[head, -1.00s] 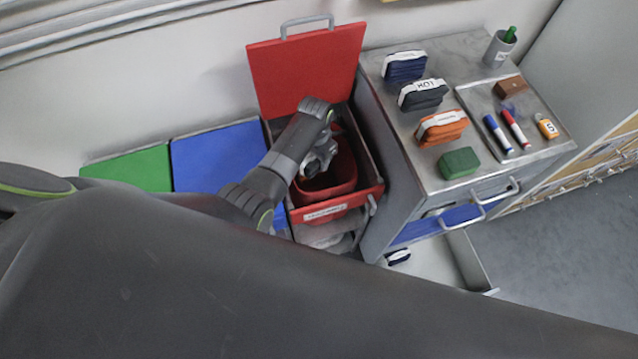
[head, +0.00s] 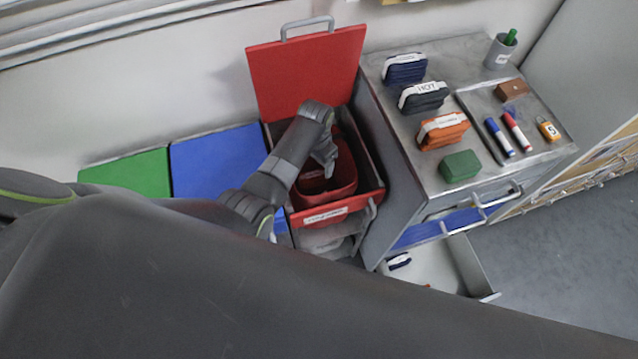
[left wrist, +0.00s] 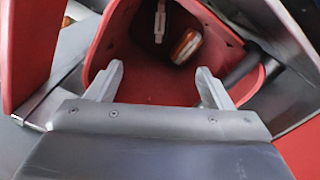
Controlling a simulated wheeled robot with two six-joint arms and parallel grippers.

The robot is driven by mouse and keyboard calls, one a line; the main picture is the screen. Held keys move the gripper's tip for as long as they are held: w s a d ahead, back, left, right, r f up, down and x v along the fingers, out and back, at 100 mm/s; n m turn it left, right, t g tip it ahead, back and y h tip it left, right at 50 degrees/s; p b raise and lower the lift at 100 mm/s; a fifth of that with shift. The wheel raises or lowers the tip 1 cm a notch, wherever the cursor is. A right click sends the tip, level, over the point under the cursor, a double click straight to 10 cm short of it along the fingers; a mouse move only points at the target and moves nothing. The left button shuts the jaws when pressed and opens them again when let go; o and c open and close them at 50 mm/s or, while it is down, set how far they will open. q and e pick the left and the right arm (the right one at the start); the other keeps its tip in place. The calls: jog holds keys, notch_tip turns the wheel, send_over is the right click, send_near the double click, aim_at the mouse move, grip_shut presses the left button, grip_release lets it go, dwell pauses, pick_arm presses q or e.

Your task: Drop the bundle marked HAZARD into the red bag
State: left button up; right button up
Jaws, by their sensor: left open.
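The red bag (head: 343,187) hangs open in a red-fronted bin with its lid (head: 305,70) raised. My left gripper (head: 325,168) points down over the bag's mouth. In the left wrist view my left gripper (left wrist: 160,70) is open, with nothing between its fingers. Beyond the fingers, inside the bag (left wrist: 150,92), lie an orange bundle with a white band (left wrist: 187,46) and a dark bundle with a white band (left wrist: 160,20). No HAZARD marking is readable on either. Another orange bundle (head: 442,131) with an unreadable white label stands on the cabinet. My right gripper is out of view.
The metal cabinet (head: 400,150) right of the bin holds dark bundles (head: 424,96), a green block (head: 460,166), markers (head: 499,137) and a cup (head: 500,52). An open lower drawer (head: 468,262) juts out below. Blue (head: 217,162) and green (head: 128,173) lids lie left.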

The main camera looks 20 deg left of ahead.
pick_arm(q)
notch_tip(320, 180, up, 17)
dwell(0.4)
dwell(0.5)
